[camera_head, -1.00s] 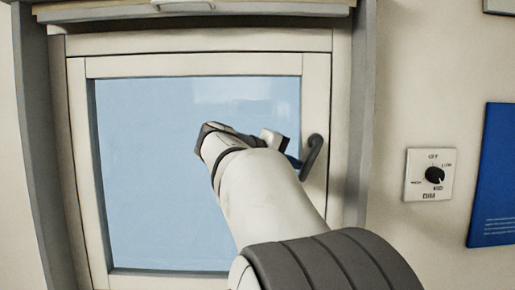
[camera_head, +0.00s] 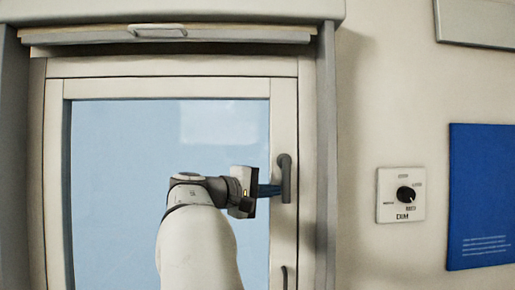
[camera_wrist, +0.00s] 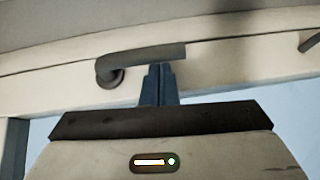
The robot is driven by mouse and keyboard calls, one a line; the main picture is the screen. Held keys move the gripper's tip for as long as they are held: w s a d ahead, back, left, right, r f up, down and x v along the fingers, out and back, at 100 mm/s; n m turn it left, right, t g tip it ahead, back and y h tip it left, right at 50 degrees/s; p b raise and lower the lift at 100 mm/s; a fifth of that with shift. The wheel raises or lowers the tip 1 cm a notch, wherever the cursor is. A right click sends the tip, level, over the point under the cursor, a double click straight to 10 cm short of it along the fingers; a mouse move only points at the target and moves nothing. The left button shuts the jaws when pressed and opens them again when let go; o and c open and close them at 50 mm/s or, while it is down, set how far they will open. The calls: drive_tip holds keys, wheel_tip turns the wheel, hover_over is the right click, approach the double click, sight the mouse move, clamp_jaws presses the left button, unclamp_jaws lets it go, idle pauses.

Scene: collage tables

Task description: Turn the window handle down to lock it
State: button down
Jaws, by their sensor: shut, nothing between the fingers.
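The dark grey window handle (camera_head: 287,178) is on the right side of the cream window frame (camera_head: 285,120). Its pivot is at the top and its lever points straight down in the head view. In the wrist view the handle (camera_wrist: 150,57) has its pivot at the left and its lever runs right across the picture. My gripper (camera_head: 277,190) is at the left side of the lever, with its blue fingers shut together and empty. In the wrist view the fingertips (camera_wrist: 158,70) are just below the lever; I cannot tell if they touch it.
A second dark handle or fitting (camera_head: 285,274) shows lower on the same frame. A rolled-up shutter (camera_head: 170,36) with a grip is above the window. A dimmer switch (camera_head: 401,194) and a blue poster (camera_head: 481,197) are on the wall to the right.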

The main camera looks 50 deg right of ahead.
idle(0.3)
drive_tip(key=w+v, duration=0.2)
drive_tip(key=v, duration=1.1)
drive_tip(key=shift+w+d+f+b, duration=0.3)
drive_tip(key=shift+w+d+f, duration=0.1)
drive_tip(key=shift+d, duration=0.05)
